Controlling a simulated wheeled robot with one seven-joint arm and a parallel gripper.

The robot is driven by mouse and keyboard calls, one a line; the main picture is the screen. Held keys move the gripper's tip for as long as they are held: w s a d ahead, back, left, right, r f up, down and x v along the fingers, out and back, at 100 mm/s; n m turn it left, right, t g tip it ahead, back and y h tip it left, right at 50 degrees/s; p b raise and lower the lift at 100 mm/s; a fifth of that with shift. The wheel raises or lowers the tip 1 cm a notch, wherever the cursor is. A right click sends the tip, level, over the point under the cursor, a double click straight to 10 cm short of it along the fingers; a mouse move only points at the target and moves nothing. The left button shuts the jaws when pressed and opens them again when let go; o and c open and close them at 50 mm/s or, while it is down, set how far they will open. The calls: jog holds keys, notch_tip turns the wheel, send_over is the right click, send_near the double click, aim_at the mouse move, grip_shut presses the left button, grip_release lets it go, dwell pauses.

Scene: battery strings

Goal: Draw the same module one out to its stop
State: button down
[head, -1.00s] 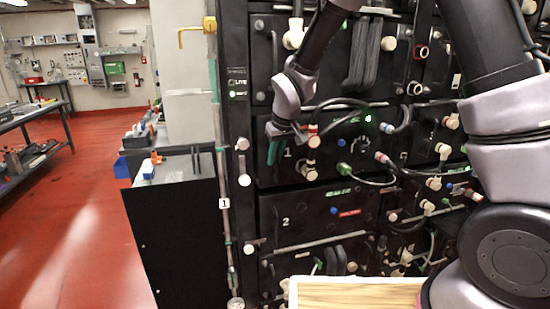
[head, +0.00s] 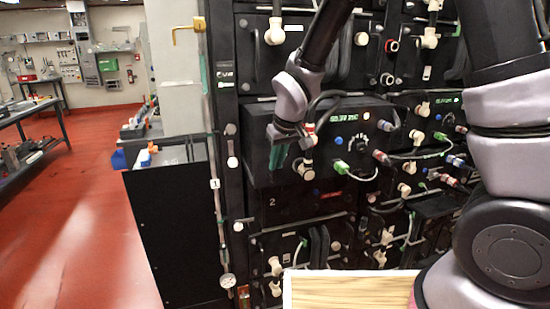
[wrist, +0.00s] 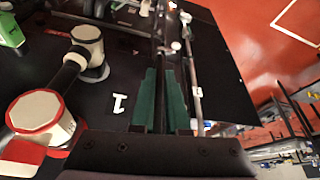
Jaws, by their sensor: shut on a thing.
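Module one (head: 330,165) is a black box standing out from the rack front in the head view, its left side wall showing. Its white "1" label (wrist: 120,103) shows in the wrist view. My gripper (head: 280,156) is at the left of its face. The green fingers (wrist: 163,100) are shut on a dark upright bar, which looks like the module's left handle. Beige connectors (wrist: 87,45) sit beside the label. How far the drawer's travel goes is hidden.
Module two (head: 290,208) lies in shadow below. More modules with plugs and cables fill the rack at right. A gauge post (head: 215,184) and a black cabinet (head: 170,235) stand left. A wood-topped board (head: 350,291) is low in front. Red floor (head: 80,220) is open at left.

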jog(key=shift+s+a+r, duration=0.1)
jog(key=shift+s+a, duration=0.3)
jog(key=shift+a, duration=0.05)
jog(key=c, duration=0.9)
grip_release()
jog(key=shift+a, duration=0.15)
jog(key=shift+w+d, duration=0.1)
jog(key=shift+d, duration=0.1)
jog(key=v, duration=1)
jog(key=shift+d+r, duration=0.1)
jog(key=shift+r, duration=0.25)
